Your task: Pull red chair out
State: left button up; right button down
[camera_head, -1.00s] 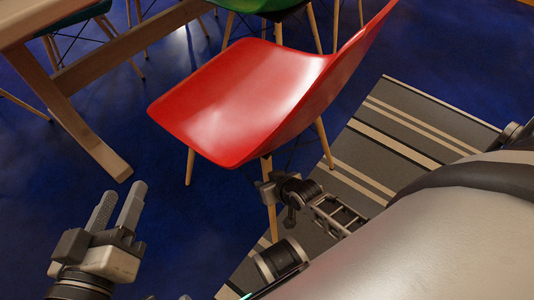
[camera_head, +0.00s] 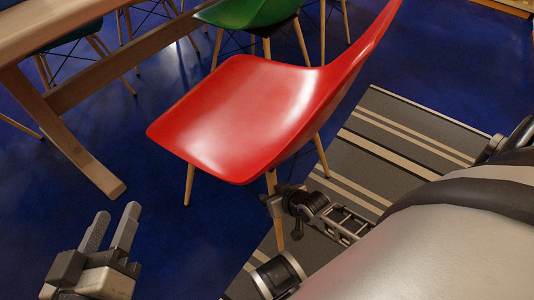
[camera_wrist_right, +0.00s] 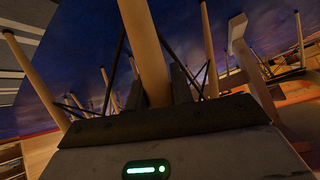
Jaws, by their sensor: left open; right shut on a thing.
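The red chair (camera_head: 250,108) stands in the middle of the head view, a red shell seat on light wooden legs, its backrest rising to the upper right. My right gripper (camera_head: 277,193) is at one of its near legs, below the seat edge. In the right wrist view the chair leg (camera_wrist_right: 144,50) runs down between the fingers of my right gripper (camera_wrist_right: 162,88), which is shut on it. My left gripper (camera_head: 110,228) is open and empty at the lower left, above the blue floor and apart from the chair.
A wooden table (camera_head: 50,35) with a slanted leg (camera_head: 75,150) stands at the left. A green chair (camera_head: 250,12) is behind the red one. A striped rug (camera_head: 385,140) lies to the right, partly under the red chair. Blue floor (camera_head: 165,225) is clear between the left gripper and the chair.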

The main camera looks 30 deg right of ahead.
jog(key=shift+w+d+r, duration=0.1)
jog(key=shift+w+r, duration=0.05)
jog(key=shift+r, duration=0.05)
jog(key=shift+d, duration=0.1)
jog(key=shift+s+d, duration=0.4)
jog(key=c, duration=1.3)
grip_release()
jog(key=shift+o, duration=0.9)
jog(key=shift+s+f, duration=0.1)
